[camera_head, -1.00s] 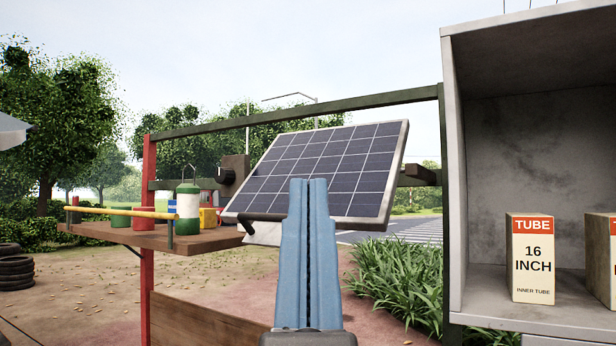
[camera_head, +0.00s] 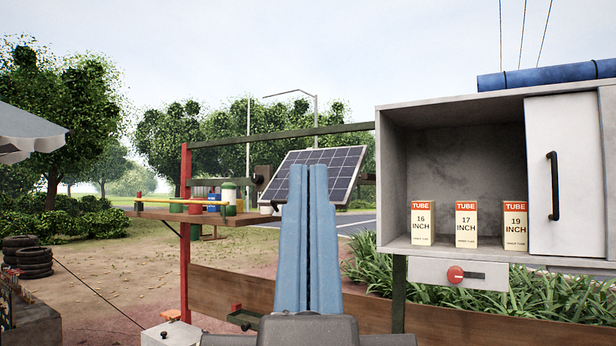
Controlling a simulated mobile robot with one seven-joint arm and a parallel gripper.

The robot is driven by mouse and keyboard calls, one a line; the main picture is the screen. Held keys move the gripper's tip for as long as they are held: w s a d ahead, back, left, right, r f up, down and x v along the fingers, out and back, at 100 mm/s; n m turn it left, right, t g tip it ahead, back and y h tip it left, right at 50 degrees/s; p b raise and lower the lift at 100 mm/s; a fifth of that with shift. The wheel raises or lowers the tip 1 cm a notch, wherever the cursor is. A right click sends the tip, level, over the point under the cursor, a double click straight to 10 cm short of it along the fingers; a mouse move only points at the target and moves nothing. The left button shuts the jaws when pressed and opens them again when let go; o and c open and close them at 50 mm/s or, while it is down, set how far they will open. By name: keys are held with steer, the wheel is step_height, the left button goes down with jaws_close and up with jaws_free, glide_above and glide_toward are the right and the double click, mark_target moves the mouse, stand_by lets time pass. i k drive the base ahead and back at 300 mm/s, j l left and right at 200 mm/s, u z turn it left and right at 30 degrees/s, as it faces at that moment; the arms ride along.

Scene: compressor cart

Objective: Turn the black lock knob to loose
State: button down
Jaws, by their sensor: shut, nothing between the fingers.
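The black lock knob (camera_head: 258,180) is small in the view, on a brown block at the left edge of the tilted solar panel (camera_head: 325,170). Its setting is too small to read. My gripper (camera_head: 308,172) points up in the middle of the picture with its two blue fingers shut and empty. In the picture the fingers cover part of the panel's left side, and the knob shows just to their left. The gripper is apart from the knob and nearer to me.
A wooden shelf (camera_head: 175,215) with tins and a yellow rail is left of the knob. A grey cabinet (camera_head: 392,170) with tube boxes stands at right, above a red knob (camera_head: 455,274). A wooden board (camera_head: 228,292) crosses low down. Tyres (camera_head: 28,258) lie far left.

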mark_target(257, 178)
steer(key=i+j+z, duration=0.1)
steer(key=i, duration=0.4)
steer(key=i+j, duration=0.25)
steer(key=i, duration=0.2)
steer(key=i+j+z, duration=0.15)
steer(key=i, duration=0.35)
steer(key=i+j+z, duration=0.1)
steer(key=i+j, duration=0.2)
steer(key=i, duration=0.15)
